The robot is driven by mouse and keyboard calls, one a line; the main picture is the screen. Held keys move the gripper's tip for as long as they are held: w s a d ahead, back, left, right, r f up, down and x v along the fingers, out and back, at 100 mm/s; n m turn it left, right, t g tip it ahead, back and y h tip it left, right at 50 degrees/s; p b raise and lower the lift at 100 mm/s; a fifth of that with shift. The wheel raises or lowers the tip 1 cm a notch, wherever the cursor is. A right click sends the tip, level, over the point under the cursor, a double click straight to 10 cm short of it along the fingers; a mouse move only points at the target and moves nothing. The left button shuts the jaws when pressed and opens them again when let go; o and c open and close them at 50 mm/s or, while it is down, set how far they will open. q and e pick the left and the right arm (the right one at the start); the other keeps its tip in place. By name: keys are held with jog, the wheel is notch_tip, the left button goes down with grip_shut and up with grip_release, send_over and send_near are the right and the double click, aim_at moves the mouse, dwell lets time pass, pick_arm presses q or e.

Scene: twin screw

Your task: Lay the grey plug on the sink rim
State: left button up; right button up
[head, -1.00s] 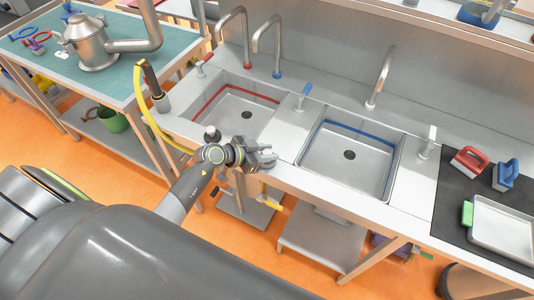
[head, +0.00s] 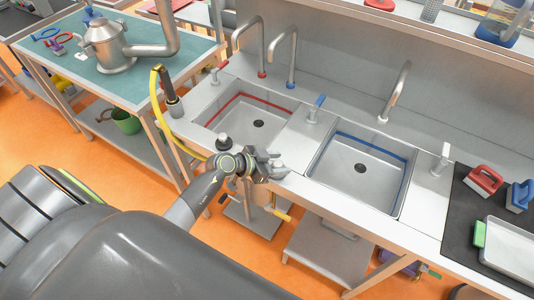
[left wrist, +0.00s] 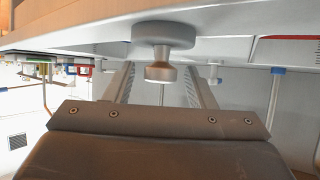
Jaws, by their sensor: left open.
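The grey plug (left wrist: 164,38) shows in the left wrist view, where the scene appears upside down. Its wide disc lies against the pale metal sink rim (left wrist: 90,42), and its narrower knob points away from the rim. My left gripper (left wrist: 160,88) is open, with one finger on each side of the knob and a gap to it. In the head view my left gripper (head: 272,166) is at the front rim, by the strip between the two basins. There the plug is small and partly hidden by the fingers. My right gripper is not in view.
The left basin (head: 232,124) has a red stripe and the right basin (head: 345,179) a blue one. Taps stand behind them. A yellow hose (head: 158,115) hangs at the left. A black mat (head: 457,215) with brushes and a tray lies at the right.

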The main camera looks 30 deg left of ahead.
pick_arm(q)
jog(key=v, duration=1.2)
jog(key=shift+s+f, duration=0.1)
jog(key=shift+f, duration=0.05)
jog(key=s+a+f+n+y, duration=0.2)
jog(key=s+a+f+y, duration=0.1)
jog(key=f, duration=0.6)
jog(key=s+a+f+n+t+y, duration=0.1)
jog(key=s+a+f+n+y, duration=0.15)
jog(key=f, duration=0.55)
jog(key=s+a+f+n+y, duration=0.2)
jog(key=s+a+f+n, duration=0.15)
jog(key=f, duration=0.55)
jog(key=s+d+f+g, duration=0.2)
jog(key=s+f, duration=0.3)
jog(key=s, duration=0.4)
jog(key=s+d+f+g, duration=0.3)
jog(key=s+f+g, duration=0.1)
jog(key=s, duration=0.5)
jog(key=s+d+f+g, duration=0.2)
jog(key=s+f+g, duration=0.1)
jog(key=s+f, duration=0.4)
jog(key=shift+s+d+g+y, duration=0.2)
jog(key=shift+s+g+y, duration=0.15)
jog(key=shift+s, duration=0.7)
